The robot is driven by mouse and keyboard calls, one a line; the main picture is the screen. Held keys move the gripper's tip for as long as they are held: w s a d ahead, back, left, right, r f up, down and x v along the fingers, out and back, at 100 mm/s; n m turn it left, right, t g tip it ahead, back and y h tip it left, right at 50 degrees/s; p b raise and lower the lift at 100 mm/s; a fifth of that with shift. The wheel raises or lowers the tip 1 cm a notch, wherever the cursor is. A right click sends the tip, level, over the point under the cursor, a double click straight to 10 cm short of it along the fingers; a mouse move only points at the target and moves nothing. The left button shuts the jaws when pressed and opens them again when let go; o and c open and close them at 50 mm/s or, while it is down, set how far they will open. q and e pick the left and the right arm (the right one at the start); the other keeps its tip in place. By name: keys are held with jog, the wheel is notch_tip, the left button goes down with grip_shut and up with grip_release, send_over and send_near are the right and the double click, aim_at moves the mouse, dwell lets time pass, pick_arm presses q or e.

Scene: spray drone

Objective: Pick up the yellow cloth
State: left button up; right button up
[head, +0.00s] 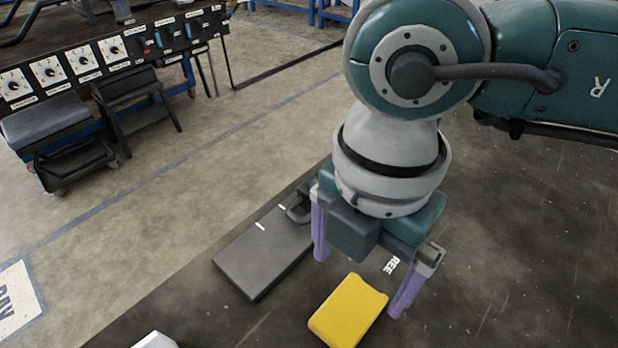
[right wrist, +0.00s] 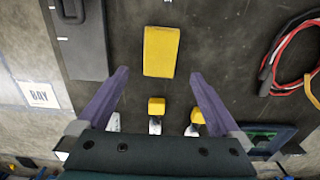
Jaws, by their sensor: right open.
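The yellow cloth (head: 348,311) is a folded, block-like bundle lying on the dark table top (head: 480,270). It also shows in the right wrist view (right wrist: 160,51), at the upper middle, just beyond the fingertips. My right gripper (head: 358,285) is open and empty, with its two purple fingers spread wide and pointing down above the cloth. In the right wrist view the gripper (right wrist: 158,75) has its fingers on either side of the cloth's line, with a gap to it. My left gripper is not in view.
A flat dark grey board with a handle (head: 262,252) lies left of the cloth. The right wrist view shows red and black cables (right wrist: 289,55) at right and two small yellow-topped items (right wrist: 157,106) nearer the gripper. A white thing (head: 155,341) is cut off at the bottom edge.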

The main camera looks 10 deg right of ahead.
jog(key=f, duration=0.2)
jog(key=f+b, duration=0.1)
jog(key=f, duration=0.1)
jog(key=shift+s, duration=0.25)
jog(key=f, duration=0.1)
jog(key=f+b, duration=0.1)
jog(key=f, duration=0.1)
jog(key=a+f+b, duration=0.1)
jog(key=f, duration=0.1)
jog(key=shift+s+f, duration=0.1)
jog(key=shift+f, duration=0.15)
jog(key=shift+d+r, duration=0.1)
jog(key=c, duration=1.2)
jog(key=shift+c, duration=0.2)
notch_tip(320, 180, up, 10)
jog(key=p, duration=0.4)
notch_tip(320, 180, up, 10)
jog(key=p, duration=0.2)
send_over(344, 316)
